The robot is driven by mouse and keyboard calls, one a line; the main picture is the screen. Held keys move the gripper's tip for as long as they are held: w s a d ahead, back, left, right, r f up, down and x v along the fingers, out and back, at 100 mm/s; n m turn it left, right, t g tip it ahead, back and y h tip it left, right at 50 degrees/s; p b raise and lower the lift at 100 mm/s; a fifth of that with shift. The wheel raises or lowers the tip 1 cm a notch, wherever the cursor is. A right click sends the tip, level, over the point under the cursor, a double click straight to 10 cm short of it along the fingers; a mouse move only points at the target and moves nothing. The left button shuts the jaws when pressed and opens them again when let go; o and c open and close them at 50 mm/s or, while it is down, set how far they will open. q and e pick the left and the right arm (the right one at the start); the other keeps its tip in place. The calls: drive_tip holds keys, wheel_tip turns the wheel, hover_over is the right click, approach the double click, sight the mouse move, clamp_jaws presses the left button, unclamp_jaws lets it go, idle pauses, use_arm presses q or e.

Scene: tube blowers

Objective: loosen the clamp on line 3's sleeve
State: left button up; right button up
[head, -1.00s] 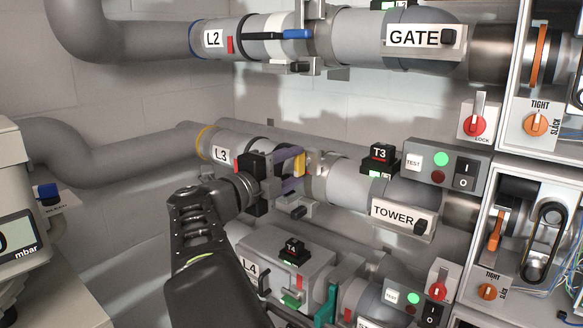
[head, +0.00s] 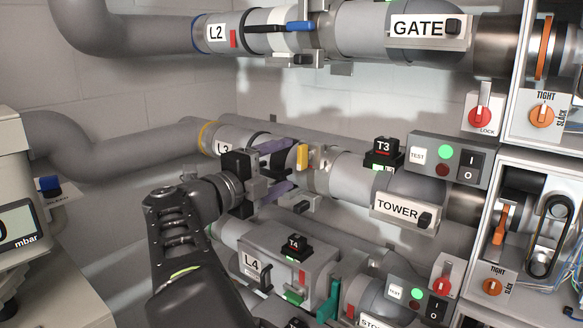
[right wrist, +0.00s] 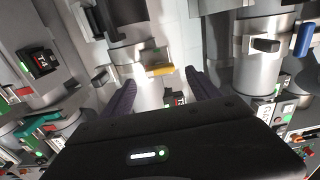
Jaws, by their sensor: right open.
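Line 3's pipe, labelled L3 (head: 222,148), runs across the middle of the head view. Its clamp has a yellow lever (head: 303,157), which stands out from the sleeve beside a grey bracket. My right gripper (head: 292,165) is open, its purple fingers spread above and below the lever's level, just left of it. In the right wrist view the yellow lever (right wrist: 159,69) lies crosswise between the fingertips, with gaps on both sides. My gripper and wrist hide part of the sleeve and the L3 label. My left gripper is not in view.
Line 2, with a blue lever (head: 300,26), runs above. The TOWER sign (head: 398,208), T3 block (head: 383,150) and switch box (head: 447,160) are to the right.

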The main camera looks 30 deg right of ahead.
drive_tip(key=v, duration=0.3)
drive_tip(key=shift+a+b, duration=0.25)
drive_tip(key=shift+b, duration=0.05)
